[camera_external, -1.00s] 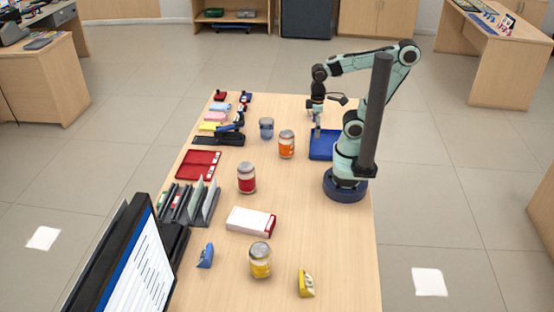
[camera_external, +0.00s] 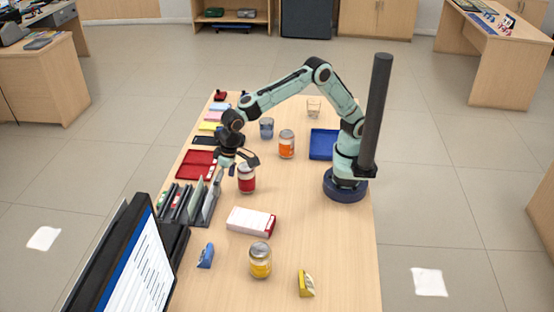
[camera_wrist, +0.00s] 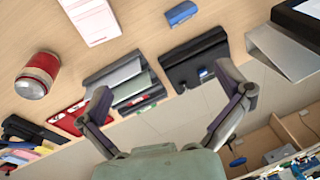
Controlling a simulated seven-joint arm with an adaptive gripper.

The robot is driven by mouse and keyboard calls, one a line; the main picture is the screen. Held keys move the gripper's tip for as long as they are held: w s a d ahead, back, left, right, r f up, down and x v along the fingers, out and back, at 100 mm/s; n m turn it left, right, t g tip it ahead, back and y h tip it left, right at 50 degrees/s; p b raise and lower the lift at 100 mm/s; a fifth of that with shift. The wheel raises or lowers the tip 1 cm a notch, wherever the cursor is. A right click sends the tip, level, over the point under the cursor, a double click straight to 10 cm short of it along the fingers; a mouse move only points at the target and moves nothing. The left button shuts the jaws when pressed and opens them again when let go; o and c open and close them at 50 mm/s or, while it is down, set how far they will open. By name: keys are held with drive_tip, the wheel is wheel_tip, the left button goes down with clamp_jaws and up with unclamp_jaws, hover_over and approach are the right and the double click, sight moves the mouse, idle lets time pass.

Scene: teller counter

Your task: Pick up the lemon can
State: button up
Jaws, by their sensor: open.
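The lemon can (camera_external: 260,262), a jar with a yellow label and a grey lid, stands upright near the front of the counter in the external view. It is not in the wrist view. My gripper (camera_external: 238,165) is open and empty. It hangs above the left side of the counter, close to the red can (camera_external: 246,182), well behind the lemon can. In the wrist view my gripper (camera_wrist: 165,80) has its fingers spread, with nothing between them but the file holders below.
A white box (camera_external: 250,221) lies between the red and lemon cans. A blue stapler-like item (camera_external: 205,255) and a yellow dispenser (camera_external: 306,283) flank the lemon can. File holders (camera_wrist: 130,85) and a monitor (camera_external: 130,255) line the left edge. An orange can (camera_external: 287,144) stands farther back.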

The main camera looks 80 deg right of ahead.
sight(261, 249)
drive_tip(key=s+a+f+n, duration=0.1)
drive_tip(key=s+a+f, duration=0.2)
drive_tip(key=f, duration=0.1)
drive_tip(key=s+a+f+n+g+h, duration=0.1)
drive_tip(key=s+a+f, duration=0.2)
drive_tip(key=s+f, duration=0.1)
drive_tip(key=s+a+f+n+g, duration=0.1)
drive_tip(key=s+a+f, duration=0.2)
drive_tip(key=s+f, duration=0.1)
drive_tip(key=shift+a+f+h, duration=0.3)
drive_tip(key=shift+f, duration=0.15)
drive_tip(key=shift+s+a+f+n, duration=0.1)
drive_tip(key=shift+s+f+n, duration=0.05)
drive_tip(key=shift+f+n, duration=0.2)
wheel_tip(261, 249, down, 6)
drive_tip(key=shift+r, duration=0.1)
drive_tip(key=c, duration=1.2)
